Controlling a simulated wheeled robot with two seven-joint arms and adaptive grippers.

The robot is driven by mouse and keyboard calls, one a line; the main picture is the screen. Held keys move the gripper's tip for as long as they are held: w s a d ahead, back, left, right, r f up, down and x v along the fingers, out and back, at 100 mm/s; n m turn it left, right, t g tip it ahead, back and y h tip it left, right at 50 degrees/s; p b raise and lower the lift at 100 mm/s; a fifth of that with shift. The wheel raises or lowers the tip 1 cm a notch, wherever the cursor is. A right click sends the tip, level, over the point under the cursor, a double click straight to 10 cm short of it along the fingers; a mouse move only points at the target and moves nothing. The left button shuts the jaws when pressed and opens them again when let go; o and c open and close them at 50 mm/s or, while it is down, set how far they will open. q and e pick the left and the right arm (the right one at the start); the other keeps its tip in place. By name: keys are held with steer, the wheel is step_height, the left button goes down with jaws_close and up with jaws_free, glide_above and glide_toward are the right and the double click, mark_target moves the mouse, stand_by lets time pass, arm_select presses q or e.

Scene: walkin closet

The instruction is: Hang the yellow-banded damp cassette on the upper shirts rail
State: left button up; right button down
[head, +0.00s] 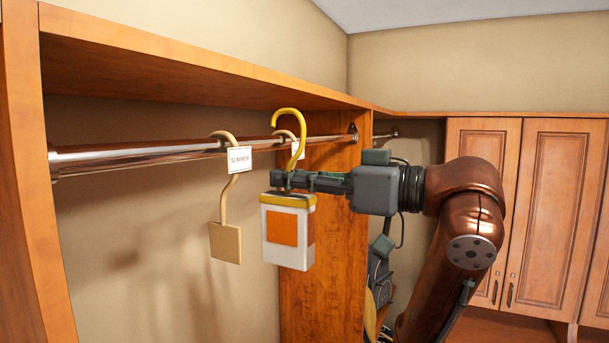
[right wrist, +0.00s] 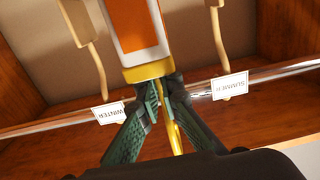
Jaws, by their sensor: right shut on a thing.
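The damp cassette (head: 287,231) is a white box with a yellow band on top, an orange square on its face and a yellow hook (head: 288,124). My right gripper (head: 283,181) is shut on it at the base of the hook, and the box hangs upright below the fingers. In the right wrist view the cassette (right wrist: 142,30) shows beyond the fingers (right wrist: 160,95). The shirts rail (head: 120,157) runs under the shelf. The hook's top is near rail height in the head view; I cannot tell whether it touches the rail. My left gripper is not in view.
A tan hanger with a "SUMMER" tag (head: 239,160) hangs on the rail left of the cassette. A second hanger, tagged "WINTER" (right wrist: 108,112), is partly hidden behind the yellow hook. The shelf (head: 200,62) is close above. A wooden side panel (head: 335,270) stands behind right.

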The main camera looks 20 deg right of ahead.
steer(key=w+a+f, duration=0.3)
steer(key=w+a, duration=0.1)
steer(key=shift+w+a+b, duration=0.15)
steer(key=shift+b, duration=0.3)
stand_by(0.3)
steer(key=shift+a, duration=0.1)
steer(key=c, duration=2)
jaws_free()
steer(key=shift+c, duration=0.2)
